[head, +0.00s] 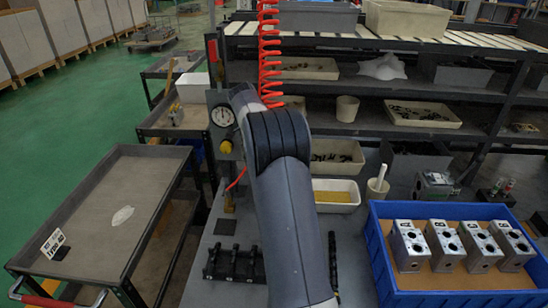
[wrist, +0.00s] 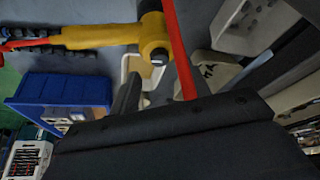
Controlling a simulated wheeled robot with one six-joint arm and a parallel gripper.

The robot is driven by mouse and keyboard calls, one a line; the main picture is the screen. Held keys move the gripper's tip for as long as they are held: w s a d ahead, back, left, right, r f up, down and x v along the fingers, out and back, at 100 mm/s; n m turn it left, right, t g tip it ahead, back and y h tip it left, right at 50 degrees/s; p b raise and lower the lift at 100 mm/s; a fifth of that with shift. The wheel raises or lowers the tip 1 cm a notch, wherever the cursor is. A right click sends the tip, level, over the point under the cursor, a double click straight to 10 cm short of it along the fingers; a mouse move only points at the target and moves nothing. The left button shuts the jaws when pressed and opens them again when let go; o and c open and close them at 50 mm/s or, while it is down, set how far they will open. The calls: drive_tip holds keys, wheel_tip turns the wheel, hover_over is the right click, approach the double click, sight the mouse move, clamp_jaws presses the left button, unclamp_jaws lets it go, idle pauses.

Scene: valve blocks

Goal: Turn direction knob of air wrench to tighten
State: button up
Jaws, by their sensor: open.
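The air wrench (wrist: 105,36) is yellow and lies across the upper left of the wrist view, with its head toward the middle. A dark round part (wrist: 159,57), which may be the direction knob, shows at the lower end of its head. A red hose or bar (wrist: 178,45) passes just right of the head. My gripper (wrist: 165,80) is open, with its dark fingers below the wrench head and apart from it as far as I can see. In the head view my arm hides the gripper and the wrench; the red coiled hose (head: 268,50) hangs above the arm.
A blue crate (head: 455,294) with several metal valve blocks (head: 408,246) stands at the right. A pressure gauge (head: 222,116) is on a post left of my arm. Shelves (head: 400,130) with trays are behind. A grey cart (head: 110,215) stands on the left.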

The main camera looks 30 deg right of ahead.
drive_tip(key=v, duration=0.7)
drive_tip(key=shift+r, duration=0.2)
drive_tip(key=x, duration=1.1)
drive_tip(key=shift+a+p, duration=0.1)
drive_tip(key=shift+p, duration=0.2)
drive_tip(key=shift+r, duration=0.1)
